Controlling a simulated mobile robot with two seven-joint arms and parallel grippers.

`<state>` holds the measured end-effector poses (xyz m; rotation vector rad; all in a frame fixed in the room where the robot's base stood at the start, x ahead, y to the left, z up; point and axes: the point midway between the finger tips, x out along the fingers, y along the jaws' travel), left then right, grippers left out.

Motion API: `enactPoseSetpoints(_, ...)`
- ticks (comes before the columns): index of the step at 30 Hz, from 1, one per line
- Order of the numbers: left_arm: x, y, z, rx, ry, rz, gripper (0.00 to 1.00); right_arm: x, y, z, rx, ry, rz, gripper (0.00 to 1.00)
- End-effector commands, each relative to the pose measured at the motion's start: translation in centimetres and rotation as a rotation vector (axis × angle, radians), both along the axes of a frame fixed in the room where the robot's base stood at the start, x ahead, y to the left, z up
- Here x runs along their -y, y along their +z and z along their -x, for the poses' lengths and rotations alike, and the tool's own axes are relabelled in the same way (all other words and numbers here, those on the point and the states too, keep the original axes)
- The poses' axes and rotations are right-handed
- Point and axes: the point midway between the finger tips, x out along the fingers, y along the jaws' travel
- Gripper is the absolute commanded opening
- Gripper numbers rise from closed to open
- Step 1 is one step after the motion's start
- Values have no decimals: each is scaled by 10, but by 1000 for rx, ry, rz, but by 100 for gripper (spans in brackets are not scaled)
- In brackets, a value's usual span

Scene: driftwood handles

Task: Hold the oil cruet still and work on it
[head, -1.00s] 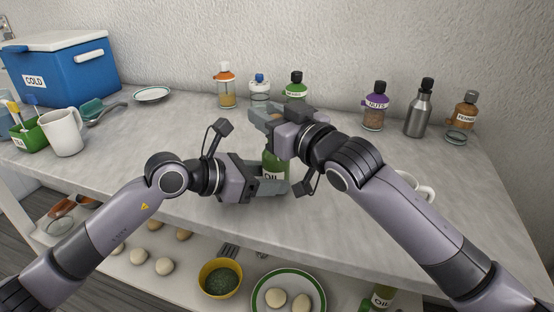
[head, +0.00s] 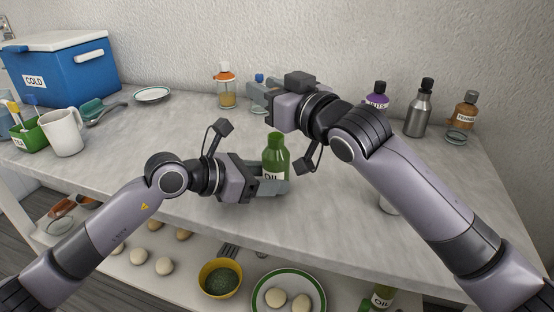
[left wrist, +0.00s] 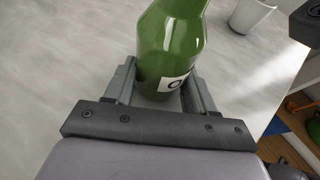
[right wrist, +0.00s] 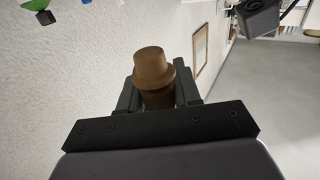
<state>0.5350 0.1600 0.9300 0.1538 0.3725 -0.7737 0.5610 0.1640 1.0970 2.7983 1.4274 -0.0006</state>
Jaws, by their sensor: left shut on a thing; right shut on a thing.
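The oil cruet (head: 275,152) is a green bottle with a white label, upright on the counter; its neck now shows bare. It also shows in the left wrist view (left wrist: 172,42). My left gripper (head: 272,186) is shut around its lower body. My right gripper (head: 260,93) is shut on a brown stopper (right wrist: 153,72), seen between its fingers in the right wrist view. It is above and apart from the cruet. The stopper is hidden in the head view.
Along the wall stand an orange-capped jar (head: 226,88), a steel bottle (head: 419,112) and a brown jar (head: 464,112). A mug (head: 63,133) and blue cooler (head: 62,75) are at left. A lower shelf holds a yellow bowl (head: 207,267). The counter's left middle is clear.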

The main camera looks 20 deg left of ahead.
Motion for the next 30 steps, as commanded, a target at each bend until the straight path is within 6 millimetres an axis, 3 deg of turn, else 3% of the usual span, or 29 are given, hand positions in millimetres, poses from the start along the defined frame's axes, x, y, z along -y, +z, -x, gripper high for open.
enactPoseSetpoints(8, 0, 0, 0, 0, 0, 0, 16, 0, 0, 0, 1, 0, -1, 11)
enactPoseSetpoints(9, 0, 0, 0, 0, 0, 0, 65, 0, 0, 0, 1, 0, -1, 11)
enactPoseSetpoints(11, 0, 0, 0, 0, 0, 0, 84, 0, 0, 0, 1, 0, -1, 11)
enactPoseSetpoints(22, -2, 1, 2, 0, 1, 0, 85, 0, 0, 0, 1, 0, -1, 11)
enactPoseSetpoints(30, -28, 14, 26, 0, 2, -4, 85, 0, 0, 0, 1, 0, -1, 11)
